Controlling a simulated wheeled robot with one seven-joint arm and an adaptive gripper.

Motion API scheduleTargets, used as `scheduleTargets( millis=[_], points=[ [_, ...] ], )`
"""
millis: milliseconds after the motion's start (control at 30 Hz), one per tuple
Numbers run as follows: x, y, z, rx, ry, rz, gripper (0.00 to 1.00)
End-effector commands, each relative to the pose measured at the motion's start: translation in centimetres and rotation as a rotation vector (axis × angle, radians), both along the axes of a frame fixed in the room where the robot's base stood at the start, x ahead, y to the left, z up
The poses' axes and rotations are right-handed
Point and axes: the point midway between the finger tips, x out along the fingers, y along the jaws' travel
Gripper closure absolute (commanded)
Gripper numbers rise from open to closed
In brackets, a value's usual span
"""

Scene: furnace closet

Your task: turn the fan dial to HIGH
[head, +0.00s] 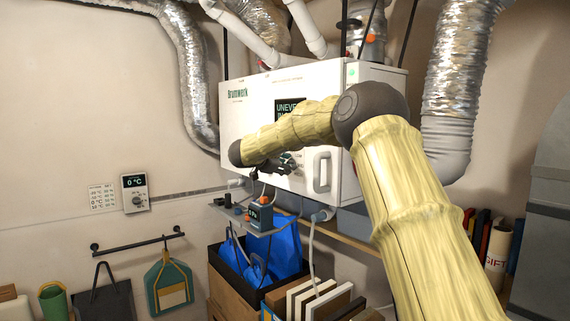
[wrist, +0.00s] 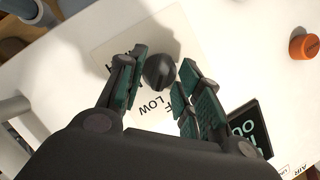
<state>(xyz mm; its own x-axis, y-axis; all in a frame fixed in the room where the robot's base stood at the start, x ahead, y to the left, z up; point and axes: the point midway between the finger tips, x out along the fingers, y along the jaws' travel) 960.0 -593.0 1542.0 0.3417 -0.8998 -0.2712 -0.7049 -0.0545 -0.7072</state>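The fan dial (wrist: 160,72) is a dark round knob on a pale label plate (wrist: 108,38) on the white furnace cabinet (head: 375,78). In the wrist view the plate's lettering reads LOW and part of OFF; other letters are partly covered by my left finger. My gripper (wrist: 158,80) is open, with one finger on each side of the dial and narrow gaps beside it. I cannot tell whether either finger touches it. In the head view my gripper (head: 285,163) is at the cabinet's front, and my gripper and arm hide the dial.
A display (head: 290,106) on the cabinet reads "UNEVE", the rest hidden by my arm. An orange knob (wrist: 304,44) and a dark display (wrist: 249,128) lie right of the dial in the wrist view. A cabinet handle (head: 322,171) and a small shelf (head: 240,211) are near my gripper.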

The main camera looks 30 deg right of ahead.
Motion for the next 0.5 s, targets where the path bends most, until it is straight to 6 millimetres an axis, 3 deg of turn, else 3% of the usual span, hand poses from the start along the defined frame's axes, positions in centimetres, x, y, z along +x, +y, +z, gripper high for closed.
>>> scheduleTargets(
  millis=[133, 333, 500],
  points=[
    [0.0, 0.03, -0.01, 0.0, 0.0, 0.0, 0.65],
    [0.0, 0.05, 0.0, 0.0, 0.0, 0.0, 1.0],
    [-0.01, 0.06, -0.01, 0.0, 0.0, 0.0, 1.0]
  ],
)
